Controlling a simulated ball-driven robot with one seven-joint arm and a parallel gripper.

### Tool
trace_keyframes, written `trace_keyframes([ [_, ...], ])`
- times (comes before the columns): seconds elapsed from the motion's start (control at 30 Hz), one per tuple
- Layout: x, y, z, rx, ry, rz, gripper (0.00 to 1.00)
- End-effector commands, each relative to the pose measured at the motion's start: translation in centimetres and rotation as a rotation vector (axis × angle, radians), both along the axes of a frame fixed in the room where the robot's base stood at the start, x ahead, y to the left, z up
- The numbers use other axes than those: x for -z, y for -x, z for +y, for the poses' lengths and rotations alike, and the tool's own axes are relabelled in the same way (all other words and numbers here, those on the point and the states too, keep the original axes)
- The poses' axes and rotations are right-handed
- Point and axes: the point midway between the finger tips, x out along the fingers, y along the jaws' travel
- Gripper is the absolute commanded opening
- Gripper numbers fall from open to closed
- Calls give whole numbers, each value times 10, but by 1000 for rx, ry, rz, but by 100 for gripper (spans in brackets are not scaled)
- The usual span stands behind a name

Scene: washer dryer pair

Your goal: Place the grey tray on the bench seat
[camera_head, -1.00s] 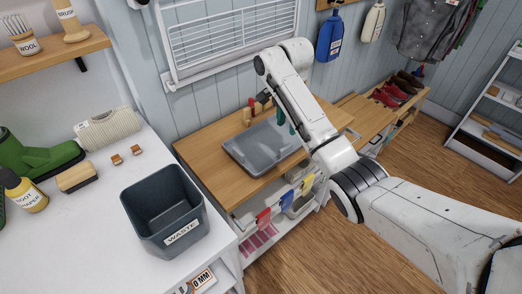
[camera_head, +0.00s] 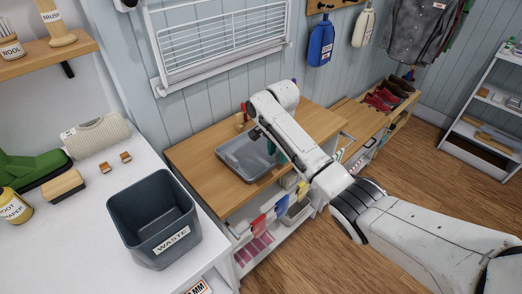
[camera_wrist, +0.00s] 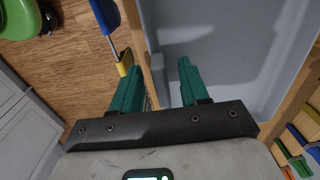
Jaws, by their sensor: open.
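The grey tray (camera_head: 238,160) is shallow and rectangular and lies on the wooden worktop. My forearm hides its right part in the head view. My gripper (camera_wrist: 157,88) has green fingers, spread apart, at the tray's edge. In the wrist view one finger is over the tray's grey inside (camera_wrist: 215,50) and the other is outside it, with the floor behind. A tray wall seems to run between them; contact cannot be told. The bench seat (camera_head: 351,109) is the low wooden top farther right along the wall, with shoes at its far end.
A dark waste bin (camera_head: 150,215) stands on the white machine top at left. Small handled tools (camera_head: 241,119) stand behind the tray.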

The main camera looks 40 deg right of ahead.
Motion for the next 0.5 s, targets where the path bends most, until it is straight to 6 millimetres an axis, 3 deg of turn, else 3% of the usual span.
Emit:
trace_keyframes([
  [0.23, 2, 0, 0, 0, 0, 0, 44],
  [0.5, 1, 0, 0, 0, 0, 0, 18],
])
